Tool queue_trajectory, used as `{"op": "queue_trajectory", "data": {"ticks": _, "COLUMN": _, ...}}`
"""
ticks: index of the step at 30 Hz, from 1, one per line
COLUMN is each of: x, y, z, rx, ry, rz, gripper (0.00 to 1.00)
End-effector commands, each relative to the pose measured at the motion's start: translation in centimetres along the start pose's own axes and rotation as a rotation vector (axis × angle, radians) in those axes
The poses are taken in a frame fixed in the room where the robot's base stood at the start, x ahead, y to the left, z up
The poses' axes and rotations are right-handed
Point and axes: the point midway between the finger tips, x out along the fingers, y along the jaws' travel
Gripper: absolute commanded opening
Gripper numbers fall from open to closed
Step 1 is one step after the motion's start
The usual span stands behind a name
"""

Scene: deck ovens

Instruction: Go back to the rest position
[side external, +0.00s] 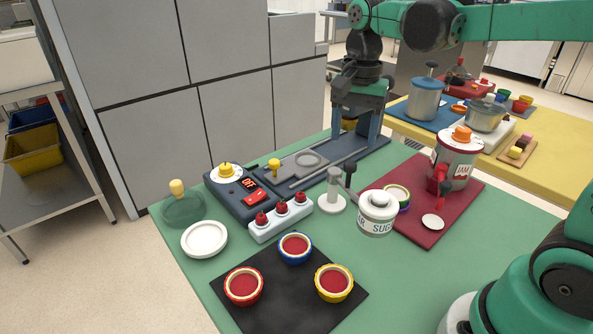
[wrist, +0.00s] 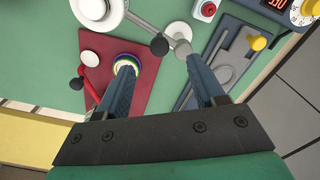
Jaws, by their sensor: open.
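My gripper (side external: 354,137) hangs at the end of my green arm, above the far edge of the green table near the grey railed panel (side external: 309,160). Its two blue-grey fingers point down, stand apart and hold nothing.
Three filled cups, red (side external: 244,287), blue (side external: 295,247) and yellow (side external: 334,283), stand on a black mat (side external: 287,307). A sugar jar (side external: 377,213) hangs on a post's arm. A jam can (side external: 456,160) stands on a red board (side external: 409,226). Grey cabinets (side external: 236,115) rise behind the table.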

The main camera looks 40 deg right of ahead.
Motion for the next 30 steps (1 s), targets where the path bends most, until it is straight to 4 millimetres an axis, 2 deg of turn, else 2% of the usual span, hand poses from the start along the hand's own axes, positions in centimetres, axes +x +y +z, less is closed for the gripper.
{"op": "queue_trajectory", "data": {"ticks": 4, "x": 0.0, "y": 0.1, "z": 0.2, "rx": -0.033, "ry": 0.011, "rz": -0.015, "gripper": 0.62}}
{"op": "queue_trajectory", "data": {"ticks": 7, "x": 0.1, "y": 0.5, "z": 1.1, "rx": -0.15, "ry": 0.053, "rz": -0.067, "gripper": 0.62}}
{"op": "queue_trajectory", "data": {"ticks": 15, "x": 1.8, "y": 2.0, "z": 4.6, "rx": -0.719, "ry": 0.327, "rz": -0.269, "gripper": 0.62}}
{"op": "queue_trajectory", "data": {"ticks": 21, "x": 3.1, "y": 2.6, "z": 6.0, "rx": -0.996, "ry": 0.51, "rz": -0.331, "gripper": 0.62}}
{"op": "queue_trajectory", "data": {"ticks": 30, "x": 3.4, "y": 2.6, "z": 6.3, "rx": -1.064, "ry": 0.56, "rz": -0.34, "gripper": 0.62}}
